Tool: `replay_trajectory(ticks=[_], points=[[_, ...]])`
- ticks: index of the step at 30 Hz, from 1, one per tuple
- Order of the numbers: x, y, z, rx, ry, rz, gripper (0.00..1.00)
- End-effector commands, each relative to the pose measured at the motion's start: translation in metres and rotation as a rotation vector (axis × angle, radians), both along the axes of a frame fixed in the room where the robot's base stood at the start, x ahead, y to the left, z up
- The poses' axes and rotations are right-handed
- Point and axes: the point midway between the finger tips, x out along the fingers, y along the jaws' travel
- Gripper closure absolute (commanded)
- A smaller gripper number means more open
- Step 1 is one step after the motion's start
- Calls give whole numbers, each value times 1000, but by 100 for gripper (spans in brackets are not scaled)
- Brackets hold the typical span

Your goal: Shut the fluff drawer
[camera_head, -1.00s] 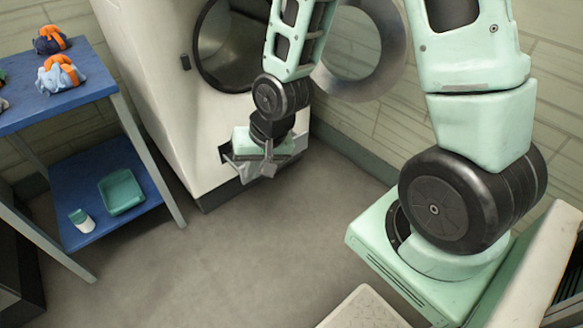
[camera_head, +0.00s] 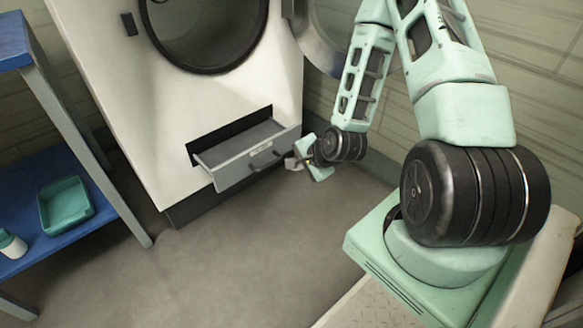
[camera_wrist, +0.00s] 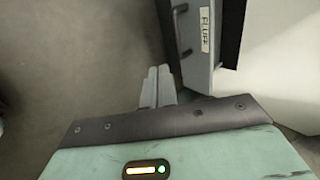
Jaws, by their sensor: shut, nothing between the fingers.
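The fluff drawer (camera_head: 232,165) is a grey drawer low in the front of the white machine (camera_head: 120,90). It stands open, pulled out from its dark slot, with its inside showing. Its front has a dark bar handle (camera_head: 265,160) and a label, which reads FLUFF in the wrist view on the drawer front (camera_wrist: 198,60). My gripper (camera_head: 292,162) is at the right end of the drawer front, near the handle. In the wrist view, my closed fingers (camera_wrist: 157,86) are empty and beside the drawer front; I cannot tell whether they touch it.
The machine's round door opening (camera_head: 205,30) is above the drawer, with its door (camera_head: 335,35) swung open to the right. A blue shelf unit (camera_head: 95,150) at left holds a teal tray (camera_head: 65,205) and a white bottle (camera_head: 12,245). The floor before the drawer is clear.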

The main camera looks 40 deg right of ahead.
Motion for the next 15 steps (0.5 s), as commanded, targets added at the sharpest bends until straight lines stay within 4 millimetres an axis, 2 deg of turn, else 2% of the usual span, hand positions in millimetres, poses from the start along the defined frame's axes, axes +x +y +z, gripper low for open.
replay_trajectory(ticks=[1,9,15], points=[[3,0,-8,-3,-3,0,100],[13,1,-22,-3,-2,4,100],[43,3,-54,-1,0,4,100]])
